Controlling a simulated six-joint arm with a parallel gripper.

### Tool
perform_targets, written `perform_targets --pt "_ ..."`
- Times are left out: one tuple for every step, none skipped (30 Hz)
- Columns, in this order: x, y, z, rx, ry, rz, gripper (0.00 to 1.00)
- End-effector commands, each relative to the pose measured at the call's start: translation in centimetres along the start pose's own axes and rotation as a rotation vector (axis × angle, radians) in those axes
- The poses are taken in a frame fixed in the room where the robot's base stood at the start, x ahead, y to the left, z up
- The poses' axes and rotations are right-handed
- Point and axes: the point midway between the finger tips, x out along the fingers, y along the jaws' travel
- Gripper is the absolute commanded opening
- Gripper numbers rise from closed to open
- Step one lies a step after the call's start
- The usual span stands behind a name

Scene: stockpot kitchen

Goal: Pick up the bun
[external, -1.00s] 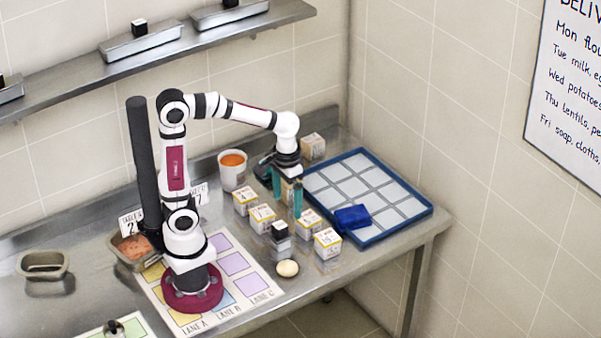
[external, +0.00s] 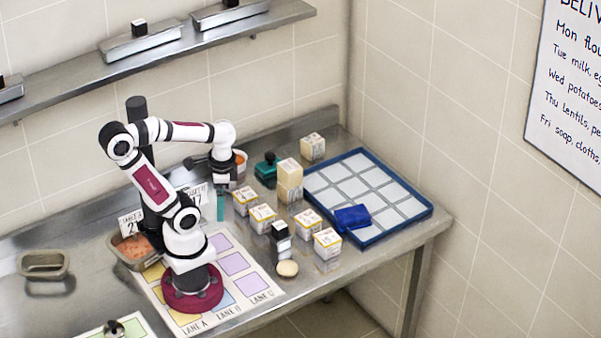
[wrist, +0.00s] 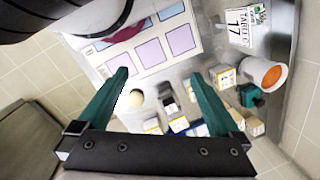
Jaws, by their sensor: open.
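The bun (external: 287,268) is a small, round, cream-coloured piece on the steel counter near its front edge, just right of the lane sheet. It also shows in the wrist view (wrist: 136,97), between my fingers as seen from above, near the left one. My gripper (external: 220,205) is raised at the back of the counter, in front of the orange-filled cup, well apart from the bun. In the wrist view its two teal fingers (wrist: 159,75) are spread wide with nothing held between them.
A black-topped container (external: 280,236) stands right behind the bun. Several small labelled boxes (external: 327,243) stand nearby, and a pale block (external: 289,172) tops one box. A teal object (external: 266,168), a cup (wrist: 262,74) and a blue-rimmed tray (external: 402,232) with a blue cloth (external: 352,217) lie further back.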

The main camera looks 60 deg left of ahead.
Motion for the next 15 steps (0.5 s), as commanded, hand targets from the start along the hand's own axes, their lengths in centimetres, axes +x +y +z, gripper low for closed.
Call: perform_targets --pt "0.0 0.0 0.0 0.000 0.000 0.000 1.00" --pt "0.0 0.0 0.0 0.000 0.000 0.000 1.00" --pt "0.0 0.0 0.0 0.000 0.000 0.000 1.00" --pt "0.0 0.0 0.0 -0.001 0.000 0.000 1.00" --pt "0.0 0.0 0.0 -0.001 0.000 0.001 1.00" --pt "0.0 0.0 -0.1 0.002 -0.002 0.000 1.00" --pt "0.0 0.0 -0.2 0.013 -0.008 0.000 1.00" --pt "0.0 0.0 -0.5 0.038 -0.023 -0.002 1.00" --pt "0.1 0.2 -1.1 0.096 -0.057 -0.007 1.00" --pt "0.1 0.3 -1.9 0.157 -0.092 -0.016 1.00" --pt "0.3 0.6 -2.9 0.237 -0.137 -0.032 1.00" --pt "0.7 1.3 -4.6 0.361 -0.206 -0.066 1.00" --pt "1.0 2.0 -6.0 0.463 -0.262 -0.104 1.00" --pt "1.5 3.0 -7.5 0.567 -0.315 -0.150 1.00" --pt "2.3 4.6 -9.3 0.703 -0.382 -0.222 1.00"
